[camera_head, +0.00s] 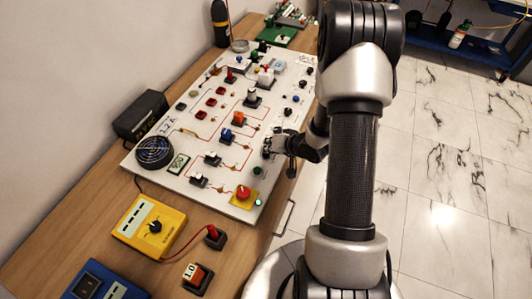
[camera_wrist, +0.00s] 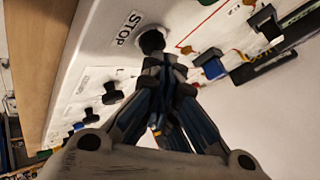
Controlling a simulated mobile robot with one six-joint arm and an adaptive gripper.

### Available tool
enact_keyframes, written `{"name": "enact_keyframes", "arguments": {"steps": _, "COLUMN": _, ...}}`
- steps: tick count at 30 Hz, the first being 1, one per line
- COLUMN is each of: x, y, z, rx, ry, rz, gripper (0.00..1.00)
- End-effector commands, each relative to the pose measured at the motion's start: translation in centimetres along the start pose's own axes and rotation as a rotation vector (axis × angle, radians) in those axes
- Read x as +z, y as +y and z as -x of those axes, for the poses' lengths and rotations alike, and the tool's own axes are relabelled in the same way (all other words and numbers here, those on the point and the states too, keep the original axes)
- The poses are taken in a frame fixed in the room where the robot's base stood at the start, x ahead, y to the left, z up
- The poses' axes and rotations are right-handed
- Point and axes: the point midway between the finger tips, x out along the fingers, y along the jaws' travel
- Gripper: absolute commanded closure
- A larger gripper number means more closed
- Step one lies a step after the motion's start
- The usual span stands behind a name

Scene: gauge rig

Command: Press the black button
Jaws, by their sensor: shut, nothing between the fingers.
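In the wrist view a round black button (camera_wrist: 152,40) sits on the white panel (camera_wrist: 100,50) beside a "STOP" label (camera_wrist: 128,28). My gripper (camera_wrist: 166,70) is shut and empty, its fingertips right at the lower side of this button in the picture. I cannot tell whether they touch it. In the head view my gripper (camera_head: 272,150) is at the right edge of the white panel (camera_head: 215,160). The button cannot be made out there behind the gripper.
Another black knob (camera_wrist: 111,93) stands along the same panel edge. A red mushroom button on a yellow base (camera_head: 243,193) is at the panel's near corner. A yellow meter (camera_head: 148,225) and a red-topped switch (camera_head: 214,236) are on the wooden table. Tiled floor (camera_head: 440,180) is open at right.

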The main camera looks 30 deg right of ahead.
Motion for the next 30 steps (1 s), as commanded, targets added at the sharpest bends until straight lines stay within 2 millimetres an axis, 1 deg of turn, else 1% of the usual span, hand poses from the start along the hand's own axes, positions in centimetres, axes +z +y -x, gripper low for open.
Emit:
{"name": "enact_keyframes", "arguments": {"steps": 21, "x": 0.3, "y": 0.3, "z": -0.4, "rx": 0.001, "ry": -0.002, "rz": 0.000, "gripper": 1.00}}
{"name": "enact_keyframes", "arguments": {"steps": 30, "x": -0.4, "y": -0.4, "z": 0.6, "rx": 0.001, "ry": -0.002, "rz": -0.001, "gripper": 1.00}}
